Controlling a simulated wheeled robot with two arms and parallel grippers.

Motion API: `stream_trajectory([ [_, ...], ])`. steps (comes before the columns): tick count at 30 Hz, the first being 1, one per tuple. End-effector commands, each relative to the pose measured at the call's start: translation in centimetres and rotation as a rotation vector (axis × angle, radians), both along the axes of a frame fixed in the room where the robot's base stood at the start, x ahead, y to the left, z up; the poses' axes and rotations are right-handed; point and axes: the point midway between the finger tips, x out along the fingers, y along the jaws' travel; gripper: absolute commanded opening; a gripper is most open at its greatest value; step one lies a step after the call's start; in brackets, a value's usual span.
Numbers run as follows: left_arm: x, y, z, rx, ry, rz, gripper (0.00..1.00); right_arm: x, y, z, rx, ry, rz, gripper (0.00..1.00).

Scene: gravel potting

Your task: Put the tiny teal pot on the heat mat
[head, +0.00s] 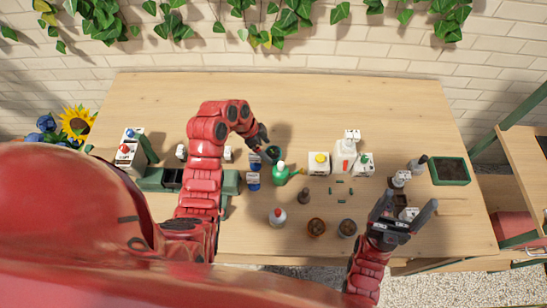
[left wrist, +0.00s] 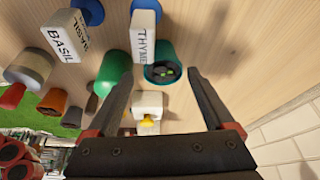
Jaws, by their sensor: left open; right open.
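A small teal pot with dark contents (left wrist: 162,74) shows in the left wrist view between the fingertips of my left gripper (left wrist: 158,76), which is open. My right gripper (head: 408,212) is open and empty over the right front of the table. A dark flat panel with a green rim (head: 450,182) lies at the table's right end; it may be the heat mat, but I cannot tell for sure.
Small brown pots (head: 316,228) stand near the front. The table's back strip (head: 300,95) is clear.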

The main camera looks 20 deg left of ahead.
Motion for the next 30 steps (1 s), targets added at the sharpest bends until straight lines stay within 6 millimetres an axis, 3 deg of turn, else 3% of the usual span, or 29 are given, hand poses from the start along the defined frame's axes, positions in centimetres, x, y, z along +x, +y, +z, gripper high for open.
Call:
stream_trajectory([
  [8,0.3,-0.5,-1.0,0.002,0.001,0.000,0.86,0.0,0.0,1.4,0.000,0.000,0.000,0.83],
  [15,0.9,-1.3,-3.1,0.002,0.003,-0.001,0.86,0.0,0.0,3.8,0.000,0.000,0.000,0.83],
  [21,1.3,-1.8,-4.9,0.002,-0.002,0.000,0.86,0.0,0.0,4.5,0.000,0.001,0.000,0.83],
  [30,1.4,-1.9,-5.6,0.004,-0.004,0.001,0.86,0.0,0.0,4.5,0.000,0.001,0.000,0.83],
])
